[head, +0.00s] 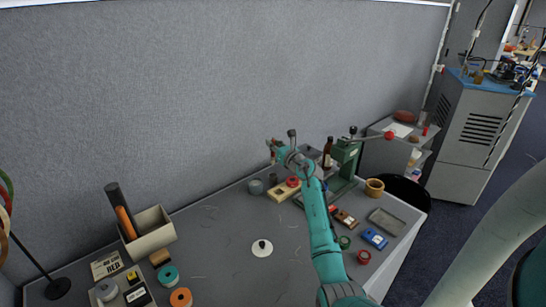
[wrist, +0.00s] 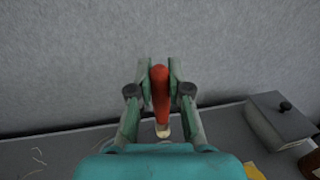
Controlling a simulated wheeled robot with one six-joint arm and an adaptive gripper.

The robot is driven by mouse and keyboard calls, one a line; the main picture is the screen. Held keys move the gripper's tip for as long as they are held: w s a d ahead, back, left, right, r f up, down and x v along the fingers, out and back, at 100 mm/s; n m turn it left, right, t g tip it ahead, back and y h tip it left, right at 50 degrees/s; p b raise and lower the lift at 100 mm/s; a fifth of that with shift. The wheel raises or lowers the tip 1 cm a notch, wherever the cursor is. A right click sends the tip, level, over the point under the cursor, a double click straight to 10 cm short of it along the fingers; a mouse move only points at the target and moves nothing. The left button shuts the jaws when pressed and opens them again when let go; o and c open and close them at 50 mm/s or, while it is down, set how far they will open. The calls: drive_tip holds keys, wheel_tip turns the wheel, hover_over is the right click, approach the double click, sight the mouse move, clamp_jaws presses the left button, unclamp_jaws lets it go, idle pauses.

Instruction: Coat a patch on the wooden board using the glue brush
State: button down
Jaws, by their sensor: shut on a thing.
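My gripper (wrist: 160,70) is shut on the orange-red handle of the glue brush (wrist: 161,92) in the wrist view. The brush's pale end (wrist: 162,130) shows below, between the fingers; whether it touches anything cannot be told. In the head view my gripper (head: 278,153) is over the back of the table, near the grey partition. A pale wooden piece, likely the board (head: 281,191), lies just below my arm with a red ring on or beside it. My arm hides part of that area.
A green press (head: 346,160) with a red knob and a dark bottle (head: 327,155) stand right of my gripper. A white disc (head: 262,248) lies mid-table. A beige bin (head: 150,232) stands left. A grey lidded box (wrist: 282,120) is at right in the wrist view.

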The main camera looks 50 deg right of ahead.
idle(0.5)
drive_tip(key=a+m+t+h, duration=0.1)
drive_tip(key=a+m, duration=0.3)
drive_tip(key=a, duration=0.2)
wheel_tip(320, 180, down, 6)
drive_tip(key=shift+w, duration=0.4)
drive_tip(key=shift+f, duration=0.65)
idle(1.7)
wheel_tip(320, 180, up, 7)
idle(1.0)
idle(0.8)
